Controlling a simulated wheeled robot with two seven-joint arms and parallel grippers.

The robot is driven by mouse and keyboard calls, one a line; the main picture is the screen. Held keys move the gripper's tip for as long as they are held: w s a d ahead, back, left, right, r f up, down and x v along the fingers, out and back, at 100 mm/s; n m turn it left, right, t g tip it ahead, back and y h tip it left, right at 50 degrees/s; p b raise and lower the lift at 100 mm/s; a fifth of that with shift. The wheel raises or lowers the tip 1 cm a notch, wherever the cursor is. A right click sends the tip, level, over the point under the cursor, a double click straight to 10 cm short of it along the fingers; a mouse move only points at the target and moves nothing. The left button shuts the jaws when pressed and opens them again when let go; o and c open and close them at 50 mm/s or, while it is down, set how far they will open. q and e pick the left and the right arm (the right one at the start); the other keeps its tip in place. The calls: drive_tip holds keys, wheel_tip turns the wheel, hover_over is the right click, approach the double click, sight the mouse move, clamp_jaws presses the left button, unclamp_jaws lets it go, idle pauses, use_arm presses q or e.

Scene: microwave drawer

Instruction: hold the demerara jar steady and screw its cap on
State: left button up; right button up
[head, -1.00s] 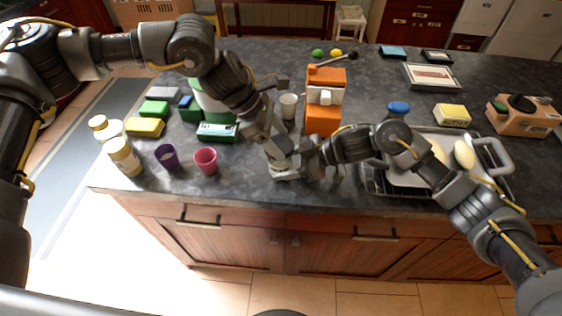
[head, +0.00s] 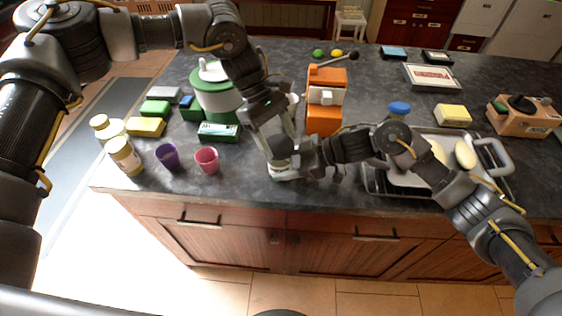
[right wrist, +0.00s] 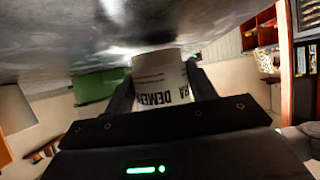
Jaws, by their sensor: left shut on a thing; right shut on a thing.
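The demerara jar (right wrist: 161,80) shows in the right wrist view as a pale cylinder with dark lettering, its label partly hidden. My right gripper (right wrist: 162,93) is shut on the jar, a finger on each side. In the head view my right gripper (head: 308,160) comes in from the right, low over the counter near its front edge. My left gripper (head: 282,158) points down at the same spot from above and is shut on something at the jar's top. The cap is hidden there, so I cannot see how it sits.
An orange box-like appliance (head: 325,112) stands just behind the grippers. A purple cup (head: 167,156) and a pink cup (head: 207,160) stand left on the dark counter (head: 235,177). A metal tray (head: 377,186) lies right, under my right arm. A green-and-white canister (head: 217,100) stands back left.

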use_arm(q)
drive_tip(key=shift+w+d+m+g+y, duration=0.1)
drive_tip(key=shift+m+g+y, duration=0.3)
drive_tip(key=shift+m, duration=0.4)
drive_tip(key=m, duration=0.1)
drive_tip(key=m+y, duration=0.1)
drive_tip(key=shift+a+m+g, duration=0.25)
drive_tip(key=shift+m+g, duration=0.05)
drive_tip(key=shift+g, duration=0.1)
drive_tip(key=shift+m+y, duration=0.3)
drive_tip(key=shift+m, duration=0.2)
drive_tip(key=shift+d+m+g+y, duration=0.3)
drive_tip(key=shift+m, duration=0.2)
drive_tip(key=shift+a, duration=0.15)
drive_tip(key=o, duration=0.9)
drive_tip(key=shift+a, duration=0.15)
drive_tip(key=shift+d, duration=0.2)
